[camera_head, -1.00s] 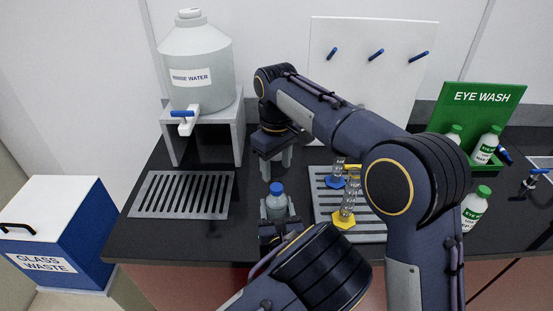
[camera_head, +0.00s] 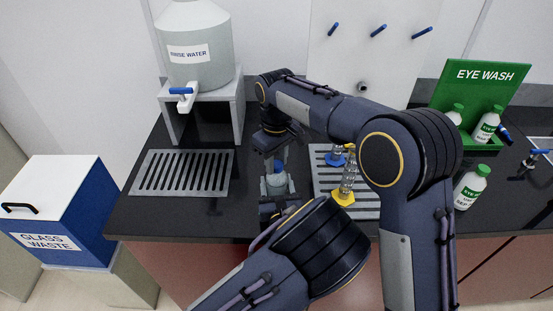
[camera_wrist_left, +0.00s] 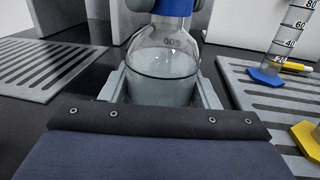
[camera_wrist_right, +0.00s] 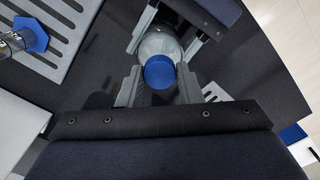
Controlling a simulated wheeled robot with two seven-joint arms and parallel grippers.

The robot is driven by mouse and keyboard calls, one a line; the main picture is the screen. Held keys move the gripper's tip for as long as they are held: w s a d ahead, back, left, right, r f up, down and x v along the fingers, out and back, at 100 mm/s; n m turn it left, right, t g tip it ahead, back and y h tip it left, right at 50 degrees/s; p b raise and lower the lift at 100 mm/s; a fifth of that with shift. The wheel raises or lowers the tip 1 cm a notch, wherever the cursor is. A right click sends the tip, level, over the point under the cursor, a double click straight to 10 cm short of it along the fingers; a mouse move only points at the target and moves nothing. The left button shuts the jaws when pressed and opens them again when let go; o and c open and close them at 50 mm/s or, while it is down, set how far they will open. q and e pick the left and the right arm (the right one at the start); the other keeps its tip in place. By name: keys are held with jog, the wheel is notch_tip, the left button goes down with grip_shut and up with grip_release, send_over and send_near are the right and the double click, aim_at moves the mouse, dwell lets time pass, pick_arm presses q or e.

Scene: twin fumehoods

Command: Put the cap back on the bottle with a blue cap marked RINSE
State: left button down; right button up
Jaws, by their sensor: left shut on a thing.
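The clear bottle (camera_wrist_left: 165,75) stands upright between the fingers of my left gripper (camera_head: 277,196), which is shut on it. Its blue cap (camera_wrist_right: 159,72) sits at the top of the neck; how tightly it is seated cannot be seen. The cap also shows at the top of the left wrist view (camera_wrist_left: 172,6). My right gripper (camera_wrist_right: 159,82) points down from above, with one finger on each side of the cap. Whether its fingers touch the cap is not clear. The RINSE marking on the bottle is not readable.
Left are a slotted drain plate (camera_head: 180,173) and a RINSE WATER tank (camera_head: 195,75) on a stand. Right of the bottle, graduated cylinders with yellow (camera_head: 343,196) and blue (camera_head: 337,160) bases stand on another slotted plate (camera_head: 365,207). Eye wash bottles (camera_head: 470,188) are farther right.

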jog(key=c, duration=0.5)
jog(key=o, duration=1.1)
jog(key=shift+r, duration=2.3)
jog(key=shift+o, duration=0.4)
jog(key=o, duration=0.5)
